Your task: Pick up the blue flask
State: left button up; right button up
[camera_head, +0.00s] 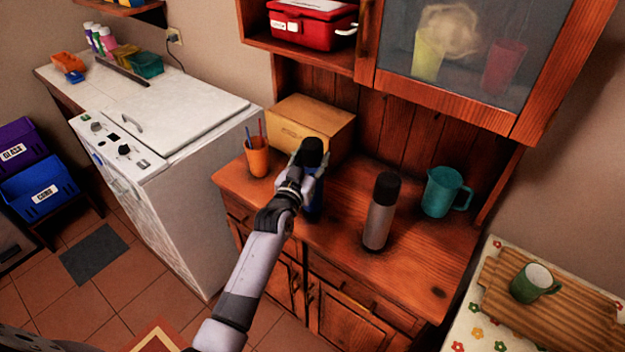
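The blue flask (317,198) with a black cap is upright over the wooden cabinet's counter, in front of a wooden box. Its base appears to be at the counter, but my gripper and arm cover much of its body. My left gripper (305,170) is at the flask's upper body, just below the cap, with its fingers beside it. I cannot tell whether the fingers are closed on it. My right gripper is not in view.
A grey flask (378,222) and a teal jug (442,192) stand to the right on the counter. An orange cup with pencils (257,158) is to the left, and the wooden box (300,122) is behind. A glass-door cupboard (470,50) overhangs the back.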

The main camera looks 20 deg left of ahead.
pick_arm(q)
grip_shut()
jog(key=shift+r, duration=0.15)
dwell(0.4)
